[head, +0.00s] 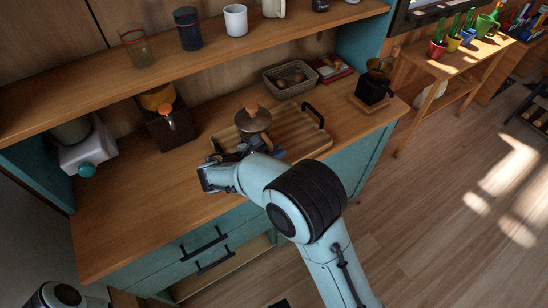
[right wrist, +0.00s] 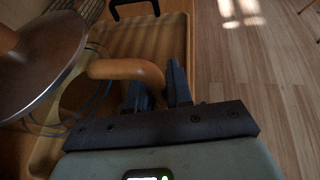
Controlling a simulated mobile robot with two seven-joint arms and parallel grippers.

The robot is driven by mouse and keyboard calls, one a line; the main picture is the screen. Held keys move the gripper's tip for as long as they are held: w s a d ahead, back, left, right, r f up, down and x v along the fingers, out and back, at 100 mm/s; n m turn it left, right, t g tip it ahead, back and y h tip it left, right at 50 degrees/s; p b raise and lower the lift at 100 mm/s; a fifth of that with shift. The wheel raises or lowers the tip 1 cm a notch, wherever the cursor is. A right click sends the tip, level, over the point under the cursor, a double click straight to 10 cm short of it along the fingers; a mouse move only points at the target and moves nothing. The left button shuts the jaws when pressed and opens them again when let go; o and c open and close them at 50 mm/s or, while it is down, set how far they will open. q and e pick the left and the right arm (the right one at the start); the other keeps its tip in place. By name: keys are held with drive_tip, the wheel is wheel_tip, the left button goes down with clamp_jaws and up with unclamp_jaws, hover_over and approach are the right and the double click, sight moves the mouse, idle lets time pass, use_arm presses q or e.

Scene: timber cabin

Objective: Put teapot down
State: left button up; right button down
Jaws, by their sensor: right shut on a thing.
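The teapot (head: 254,121) has a steel lid with a wooden knob and a curved wooden handle; its body looks like clear glass. It is at the wooden serving tray (head: 314,143) on the counter. I cannot tell whether it touches the tray or hangs just above it. My right gripper (head: 262,147) is shut on the teapot's handle. In the right wrist view the handle (right wrist: 128,69) runs to the fingers (right wrist: 160,88), and the teapot's lid (right wrist: 40,65) is at the left. My left gripper is not in view.
A black coffee dripper stand (head: 373,88) is to the right, a dark wooden dispenser (head: 170,125) to the left. The shelf above holds cups. The counter at front left is clear.

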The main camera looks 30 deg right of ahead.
drive_tip(key=shift+f, duration=1.65)
drive_tip(key=shift+f, duration=0.1)
drive_tip(key=shift+f, duration=0.15)
drive_tip(key=c, duration=1.3)
unclamp_jaws()
drive_tip(key=shift+r, duration=0.25)
drive_tip(key=v, duration=1.2)
drive_tip(key=shift+f, duration=0.15)
